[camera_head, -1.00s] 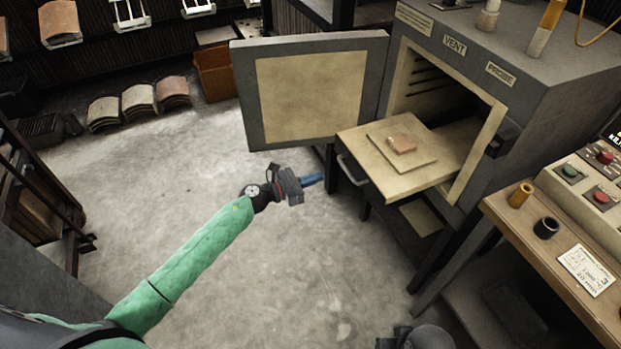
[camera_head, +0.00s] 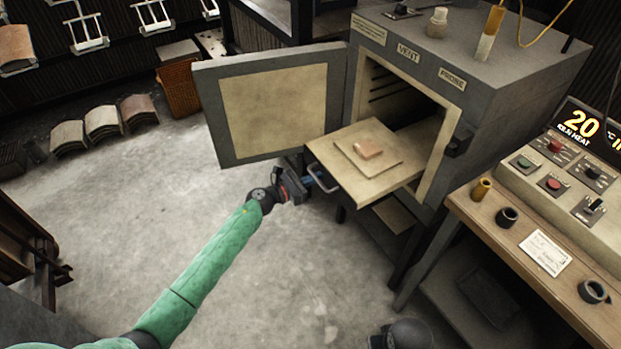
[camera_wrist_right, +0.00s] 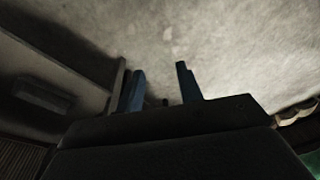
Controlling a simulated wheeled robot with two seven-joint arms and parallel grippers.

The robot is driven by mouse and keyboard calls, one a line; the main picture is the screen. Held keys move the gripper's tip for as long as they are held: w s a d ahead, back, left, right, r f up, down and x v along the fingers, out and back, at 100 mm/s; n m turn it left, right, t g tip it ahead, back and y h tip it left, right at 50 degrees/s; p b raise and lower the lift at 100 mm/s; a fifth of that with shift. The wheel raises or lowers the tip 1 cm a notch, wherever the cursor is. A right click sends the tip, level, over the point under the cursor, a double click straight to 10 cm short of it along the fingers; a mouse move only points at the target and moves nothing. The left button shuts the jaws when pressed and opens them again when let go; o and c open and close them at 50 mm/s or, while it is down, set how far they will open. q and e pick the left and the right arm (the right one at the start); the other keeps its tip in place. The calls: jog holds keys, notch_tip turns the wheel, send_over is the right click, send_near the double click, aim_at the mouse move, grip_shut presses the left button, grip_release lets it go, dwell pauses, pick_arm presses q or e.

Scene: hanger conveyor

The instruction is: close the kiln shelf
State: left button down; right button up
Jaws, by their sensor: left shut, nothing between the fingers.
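The kiln (camera_head: 480,70) has its door (camera_head: 275,105) swung open to the left. The cream kiln shelf (camera_head: 365,185) is pulled out of the opening. A square plate with a small pinkish block (camera_head: 368,152) lies on it. A metal handle (camera_head: 316,170) is on the shelf's front edge. My left gripper (camera_head: 324,182) is shut and empty, its blue fingers at the handle; whether they touch it I cannot tell. My right gripper (camera_wrist_right: 161,85) shows in the right wrist view, fingers apart and empty, over bare floor.
A wooden control desk (camera_head: 540,255) with buttons, cups and a card stands right of the kiln. Its display (camera_head: 580,122) reads 20. Curved tiles (camera_head: 103,122) and an orange bin (camera_head: 180,88) are at the back left. The floor in the middle is clear.

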aim_at(325, 174)
pick_arm(q)
jog(key=shift+d, duration=0.1)
pick_arm(e)
jog(key=shift+f, duration=0.1)
